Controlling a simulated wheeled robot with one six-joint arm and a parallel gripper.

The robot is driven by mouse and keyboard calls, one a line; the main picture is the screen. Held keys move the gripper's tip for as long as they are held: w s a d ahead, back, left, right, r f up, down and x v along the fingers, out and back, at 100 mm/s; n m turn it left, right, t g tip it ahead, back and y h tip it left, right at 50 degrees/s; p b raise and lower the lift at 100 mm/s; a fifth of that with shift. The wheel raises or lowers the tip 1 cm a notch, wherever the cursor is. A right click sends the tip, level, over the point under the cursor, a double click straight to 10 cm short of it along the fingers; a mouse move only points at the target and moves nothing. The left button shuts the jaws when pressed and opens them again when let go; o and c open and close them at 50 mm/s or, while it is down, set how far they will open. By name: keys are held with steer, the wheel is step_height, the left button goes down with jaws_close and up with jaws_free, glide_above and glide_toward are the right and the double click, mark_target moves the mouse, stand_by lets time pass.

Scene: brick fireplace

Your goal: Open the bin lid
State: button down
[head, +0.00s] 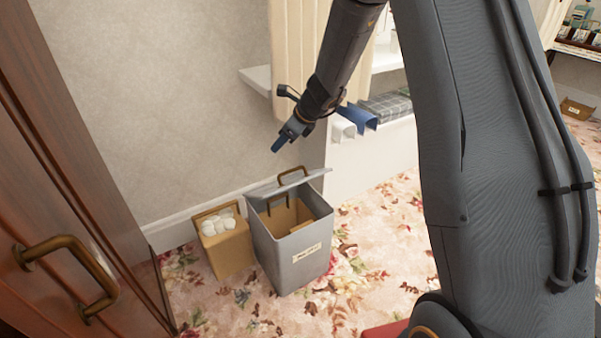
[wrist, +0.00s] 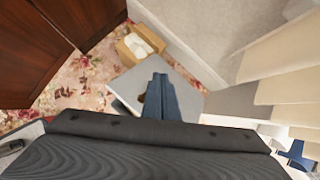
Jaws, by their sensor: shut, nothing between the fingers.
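The grey bin (head: 290,262) stands on the carpet by the wall, with a small label on its front. Its grey lid (head: 312,178) is raised at a tilt, and the front of the bin's mouth is open. A brown handle (head: 293,174) sits on the lid. Tan material with a handle shows inside the bin. My gripper (head: 277,147) is shut and empty, above and apart from the lid in the head view. In the wrist view my shut blue fingers (wrist: 160,80) overlap the lid (wrist: 192,97) and partly hide its handle (wrist: 141,98).
A small tan box (head: 227,245) with white rolls stands just left of the bin. A wooden door (head: 75,180) with a bronze handle is at the left. A white shelf unit (head: 375,150) with folded cloth is behind to the right. Carpet in front is clear.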

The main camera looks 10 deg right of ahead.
mark_target(301, 179)
steer(key=s+d+f+m+t+h, duration=0.1)
steer(key=s+d+f+m+h, duration=0.15)
steer(key=s+d+m, duration=0.45)
steer(key=shift+h, duration=0.25)
steer(key=b+x, duration=0.1)
steer(key=x, duration=0.2)
steer(key=b+x, duration=0.1)
steer(key=x, duration=0.2)
steer(key=w+d+b+x, duration=0.1)
steer(key=x, duration=0.2)
steer(key=shift+w+f+b, duration=0.1)
steer(key=shift+f+b, duration=0.1)
steer(key=shift+b, duration=0.15)
steer(key=shift+w+d+r, duration=0.1)
steer(key=shift+r, duration=0.05)
